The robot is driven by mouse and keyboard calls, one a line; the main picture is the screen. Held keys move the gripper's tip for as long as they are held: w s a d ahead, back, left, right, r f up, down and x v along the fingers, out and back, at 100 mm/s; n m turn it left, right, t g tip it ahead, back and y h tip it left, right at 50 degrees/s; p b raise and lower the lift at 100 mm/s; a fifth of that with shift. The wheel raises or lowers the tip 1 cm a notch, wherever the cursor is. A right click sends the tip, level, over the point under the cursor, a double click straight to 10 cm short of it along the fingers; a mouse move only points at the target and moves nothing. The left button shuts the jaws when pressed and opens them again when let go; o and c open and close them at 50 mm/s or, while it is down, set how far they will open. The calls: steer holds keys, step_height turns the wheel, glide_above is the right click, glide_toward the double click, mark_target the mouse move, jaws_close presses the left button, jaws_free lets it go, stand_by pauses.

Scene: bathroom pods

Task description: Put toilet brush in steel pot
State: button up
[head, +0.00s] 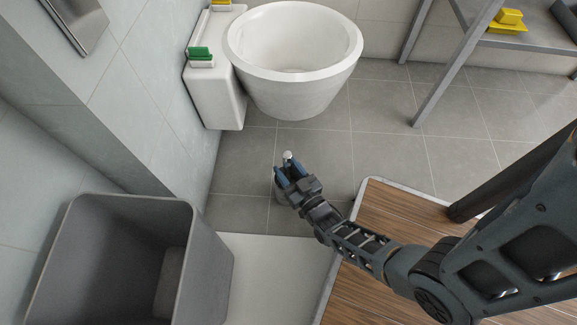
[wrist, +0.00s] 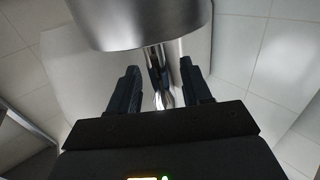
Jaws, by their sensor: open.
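My gripper (head: 284,168) is low over the floor in front of the toilet, with its jaws open. A pale metallic knob (head: 287,155), apparently the top of the toilet brush, shows at its fingertips. In the wrist view a thin shiny metal rod (wrist: 157,72) runs between the two open fingers (wrist: 158,85). A wide brushed-steel cylindrical surface (wrist: 140,22) fills the top of that view; I cannot tell whether it is the pot or part of the brush. The brush head is not visible. The floor under my gripper is mostly hidden by it.
The white toilet (head: 293,88) stands beyond my gripper. A large grey bin (head: 215,270) is at lower left, by a white floor area (head: 275,270). A wooden slatted platform (head: 385,205) lies to the right. A metal shelf (head: 440,85) stands at upper right.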

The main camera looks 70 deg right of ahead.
steer(key=p+v, duration=0.1)
steer(key=v, duration=1.1)
steer(key=shift+p, duration=0.4)
steer(key=shift+r, duration=0.2)
